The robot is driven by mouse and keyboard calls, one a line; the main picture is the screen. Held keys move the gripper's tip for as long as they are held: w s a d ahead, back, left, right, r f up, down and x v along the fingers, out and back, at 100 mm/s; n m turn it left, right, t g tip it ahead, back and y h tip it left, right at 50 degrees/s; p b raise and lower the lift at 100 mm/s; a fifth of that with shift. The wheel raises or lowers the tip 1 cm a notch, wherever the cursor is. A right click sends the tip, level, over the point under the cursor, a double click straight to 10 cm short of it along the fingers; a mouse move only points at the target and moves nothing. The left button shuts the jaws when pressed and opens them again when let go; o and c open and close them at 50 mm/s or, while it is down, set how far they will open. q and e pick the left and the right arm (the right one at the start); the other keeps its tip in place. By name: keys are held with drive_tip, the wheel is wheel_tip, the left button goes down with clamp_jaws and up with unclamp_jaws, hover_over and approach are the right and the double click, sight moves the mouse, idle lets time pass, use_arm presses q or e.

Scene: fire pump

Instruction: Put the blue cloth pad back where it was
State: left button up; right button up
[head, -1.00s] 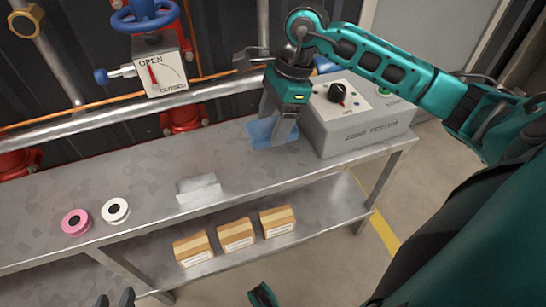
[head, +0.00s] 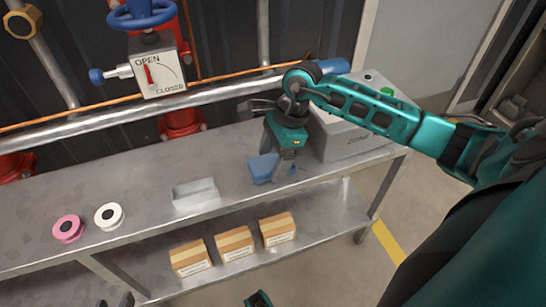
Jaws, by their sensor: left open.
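I cannot tell whether the pad's lower edge touches the bench. My left gripper (head: 118,301) is open and empty at the bottom edge, mostly cut off by the frame.
A grey metal holder (head: 195,194), a white roll (head: 108,216) and a pink roll (head: 68,229) are on the bench (head: 150,170). Cardboard boxes (head: 234,243) sit on the lower shelf.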

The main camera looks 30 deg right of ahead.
drive_tip(key=o, duration=0.3)
use_arm(q)
drive_tip(key=p, duration=0.1)
drive_tip(key=a+r+p, duration=0.1)
drive_tip(key=p, duration=0.1)
drive_tip(key=shift+s+y, duration=0.2)
drive_tip(key=shift+y, duration=0.1)
use_arm(e)
drive_tip(key=v, duration=1.2)
drive_tip(key=shift+d, duration=0.1)
use_arm(q)
drive_tip(key=shift+r, duration=0.1)
use_arm(e)
drive_tip(key=shift+s, duration=0.1)
